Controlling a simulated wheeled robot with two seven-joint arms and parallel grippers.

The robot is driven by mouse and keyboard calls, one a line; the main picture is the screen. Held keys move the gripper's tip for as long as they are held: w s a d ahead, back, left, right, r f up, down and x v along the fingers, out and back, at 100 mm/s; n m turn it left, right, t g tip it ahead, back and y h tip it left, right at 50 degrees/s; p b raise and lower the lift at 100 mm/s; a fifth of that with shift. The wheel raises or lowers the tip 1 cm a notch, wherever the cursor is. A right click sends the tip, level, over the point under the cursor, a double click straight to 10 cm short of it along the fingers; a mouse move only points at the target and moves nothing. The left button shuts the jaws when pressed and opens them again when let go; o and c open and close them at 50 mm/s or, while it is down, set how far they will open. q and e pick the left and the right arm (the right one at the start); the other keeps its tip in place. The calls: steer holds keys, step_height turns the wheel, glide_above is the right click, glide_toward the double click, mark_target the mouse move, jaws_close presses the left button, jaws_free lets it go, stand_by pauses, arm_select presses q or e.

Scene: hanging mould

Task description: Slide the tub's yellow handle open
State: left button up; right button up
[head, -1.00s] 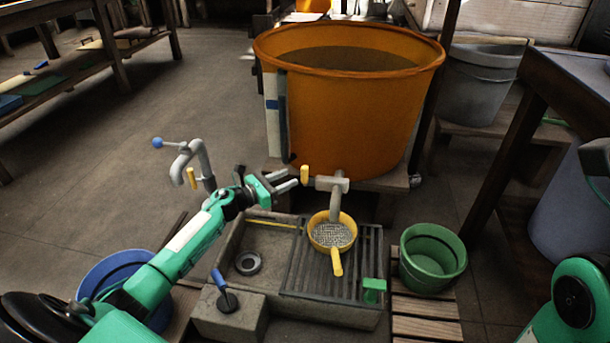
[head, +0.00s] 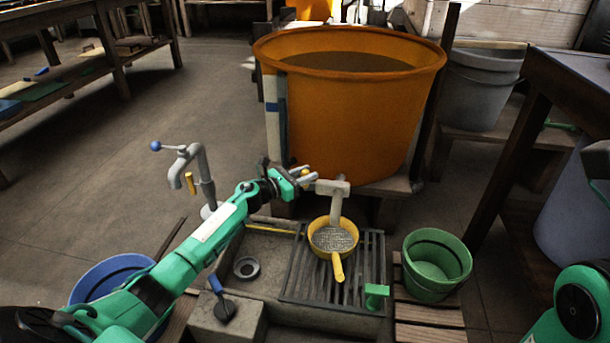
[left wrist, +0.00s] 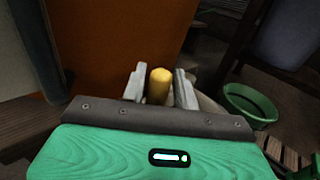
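The orange tub (head: 350,120) stands on a low wooden stand with a grey outlet pipe (head: 337,203) at its lower front. My left gripper (head: 307,176) is at the outlet's left side, where it covers the yellow handle in the head view. In the left wrist view the upright yellow handle (left wrist: 160,86) stands between the two fingers of my left gripper (left wrist: 160,90). The fingers look open around it, with only narrow gaps; contact is not clear.
A yellow strainer (head: 333,237) sits under the outlet on a dark grate (head: 300,280) over the stone basin. A tap (head: 195,170) rises left of my left arm. A green bucket (head: 435,262) stands right of the basin, a blue tub (head: 95,280) at lower left.

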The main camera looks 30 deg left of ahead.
arm_select(q)
jaws_close()
steer(key=shift+s+a+f, duration=0.1)
steer(key=shift+a+f, duration=0.05)
steer(key=shift+a, duration=0.25)
steer(key=a, duration=0.1)
steer(key=s+a+b, duration=0.1)
steer(key=a, duration=0.1)
steer(key=a+b, duration=0.1)
steer(key=a, duration=0.1)
steer(key=shift+s+a, duration=0.2)
steer(key=shift+s, duration=0.1)
steer(key=shift+o, duration=1.7)
jaws_free()
steer(key=shift+a, duration=0.1)
steer(key=shift+s, duration=0.1)
